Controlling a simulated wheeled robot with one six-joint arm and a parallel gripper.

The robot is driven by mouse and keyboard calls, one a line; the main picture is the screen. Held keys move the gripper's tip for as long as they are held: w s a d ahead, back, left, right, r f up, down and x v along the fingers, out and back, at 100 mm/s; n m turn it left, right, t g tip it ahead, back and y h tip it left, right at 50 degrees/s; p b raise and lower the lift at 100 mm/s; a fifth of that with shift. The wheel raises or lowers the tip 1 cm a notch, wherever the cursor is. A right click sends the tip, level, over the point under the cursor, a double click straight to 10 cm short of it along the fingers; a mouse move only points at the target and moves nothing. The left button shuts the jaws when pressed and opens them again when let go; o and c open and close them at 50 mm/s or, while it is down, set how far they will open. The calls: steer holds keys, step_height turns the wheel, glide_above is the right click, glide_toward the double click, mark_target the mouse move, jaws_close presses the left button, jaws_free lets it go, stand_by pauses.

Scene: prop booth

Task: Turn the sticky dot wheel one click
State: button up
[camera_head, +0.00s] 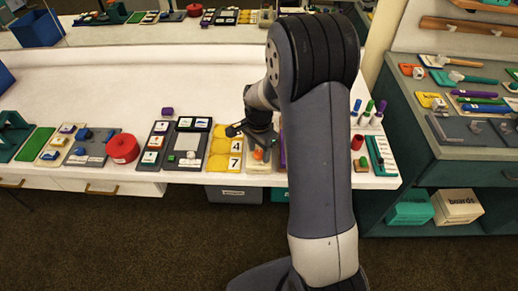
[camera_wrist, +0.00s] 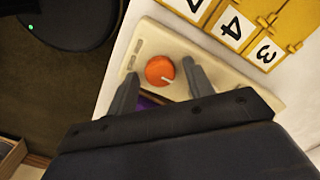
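The sticky dot wheel appears to be the round orange knob (camera_wrist: 160,70) with a pale pointer line, set on a cream base plate (camera_wrist: 150,40). The orange knob (camera_head: 259,154) also shows in the head view, near the table's front edge. My gripper (camera_wrist: 161,71) is open, with one dark finger on each side of the knob. A small gap shows on both sides; I cannot tell how high the fingertips are above the plate. In the head view my gripper (camera_head: 260,143) hangs over the plate, and my arm covers what lies to its right.
A yellow number board (camera_head: 224,150) stands just left of the plate, and also shows in the wrist view (camera_wrist: 282,25). A grey-framed board (camera_head: 188,146) and a red round object (camera_head: 122,148) lie farther left. Pens (camera_head: 370,112) stand at right.

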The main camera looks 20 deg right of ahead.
steer(key=c, duration=0.9)
steer(key=shift+o, duration=0.2)
steer(key=shift+n, duration=0.3)
steer(key=n+b, duration=0.1)
steer(key=n, duration=0.2)
steer(key=shift+n, duration=0.3)
steer(key=n, duration=0.4)
steer(key=shift+n+b, duration=0.3)
steer(key=n, duration=0.8)
steer(key=shift+n+b, duration=0.3)
steer(key=shift+b, duration=0.1)
steer(key=shift+n, duration=0.3)
